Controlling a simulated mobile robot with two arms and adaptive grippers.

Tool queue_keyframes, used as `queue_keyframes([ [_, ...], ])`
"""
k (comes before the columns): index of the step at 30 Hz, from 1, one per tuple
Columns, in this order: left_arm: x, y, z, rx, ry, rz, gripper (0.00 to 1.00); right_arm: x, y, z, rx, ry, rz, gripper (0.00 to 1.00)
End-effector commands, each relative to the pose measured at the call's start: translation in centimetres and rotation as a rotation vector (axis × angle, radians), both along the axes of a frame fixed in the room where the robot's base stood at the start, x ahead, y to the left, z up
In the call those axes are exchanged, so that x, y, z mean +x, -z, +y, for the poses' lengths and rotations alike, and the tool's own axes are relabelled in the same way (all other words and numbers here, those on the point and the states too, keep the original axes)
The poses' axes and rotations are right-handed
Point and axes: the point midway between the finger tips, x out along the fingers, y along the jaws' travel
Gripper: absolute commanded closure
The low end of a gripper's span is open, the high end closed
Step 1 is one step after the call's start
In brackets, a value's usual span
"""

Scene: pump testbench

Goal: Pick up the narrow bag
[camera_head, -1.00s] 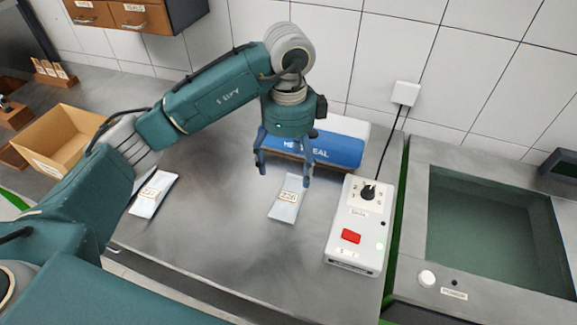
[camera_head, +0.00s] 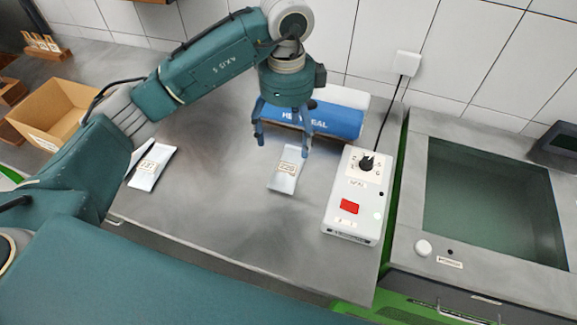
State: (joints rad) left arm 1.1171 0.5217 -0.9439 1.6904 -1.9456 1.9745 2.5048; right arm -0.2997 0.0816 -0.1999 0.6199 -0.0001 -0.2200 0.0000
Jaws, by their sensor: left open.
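Two pale flat bags with tags lie on the grey metal worktop (camera_head: 215,205). One bag (camera_head: 284,179) lies near the middle, in front of the blue and white heat sealer. The other bag (camera_head: 147,177) lies further left, partly behind my left arm. The middle one looks slightly narrower, but the difference is small. My left gripper (camera_head: 283,143) points down with its fingers spread, at the far end of the middle bag. Nothing is between its fingers that I can make out, and its height above the worktop is hard to tell. My right gripper is not in view.
The heat sealer (camera_head: 338,121) stands close behind the gripper. A white control box (camera_head: 345,222) with a knob and red button is right of the middle bag. An open cardboard box (camera_head: 45,137) stands at the left. A sunken basin (camera_head: 490,215) is at the right.

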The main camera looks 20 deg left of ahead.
Motion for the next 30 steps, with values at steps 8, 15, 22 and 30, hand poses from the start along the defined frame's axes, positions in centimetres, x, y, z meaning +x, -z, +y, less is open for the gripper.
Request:
queue_keyframes([
  [8, 0.0, 0.0, 0.0, 0.0, 0.0, 0.0, 0.21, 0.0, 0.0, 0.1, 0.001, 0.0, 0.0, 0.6],
  [15, 0.2, 1.0, 0.7, -0.016, 0.009, -0.012, 0.06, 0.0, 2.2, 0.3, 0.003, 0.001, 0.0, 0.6],
  [22, -0.5, 2.2, 1.6, -0.111, 0.002, 0.001, 0.06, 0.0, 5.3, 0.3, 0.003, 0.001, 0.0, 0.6],
  [30, -0.8, 5.7, 0.9, -0.122, 0.001, 0.01, 0.06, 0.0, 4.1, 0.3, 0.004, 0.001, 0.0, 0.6],
])
